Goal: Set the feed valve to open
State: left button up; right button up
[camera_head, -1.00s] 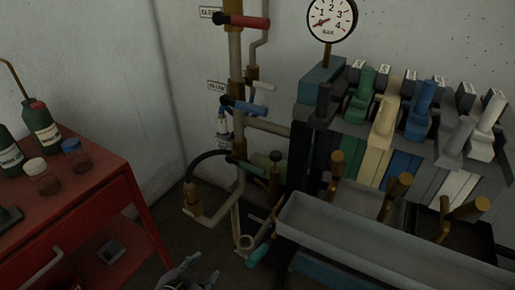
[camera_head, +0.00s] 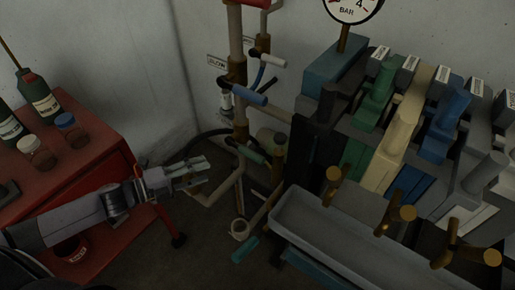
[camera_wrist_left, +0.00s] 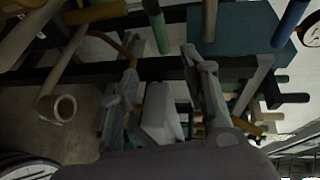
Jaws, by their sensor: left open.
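A pipe stand (camera_head: 238,75) on the wall carries several lever valves. A red lever (camera_head: 252,3) is cut by the top edge. A blue lever (camera_head: 249,96) points down to the right, near a wall label (camera_head: 217,62). A green lever (camera_head: 252,153) is lower, and a teal handle (camera_head: 245,250) is near the floor. I cannot tell which is the feed valve; the labels are too small to read surely. My left gripper (camera_head: 205,171) is open and empty, left of the green lever and apart from it in the picture. Its two fingers also show in the left wrist view (camera_wrist_left: 160,68).
A red cart (camera_head: 75,180) with bottles and jars stands at left, under my left arm. A grey trough (camera_head: 345,230) and a bank of coloured levers (camera_head: 400,130) fill the right. A pressure gauge (camera_head: 352,6) is at the top. Pipes crowd the valves.

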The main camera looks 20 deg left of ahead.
aim_at(249, 157)
pick_arm(q)
jog(key=p+x, duration=0.1)
jog(key=x, duration=1.6)
jog(key=shift+d+r+p, duration=0.1)
jog(key=shift+p, duration=0.25)
grip_shut()
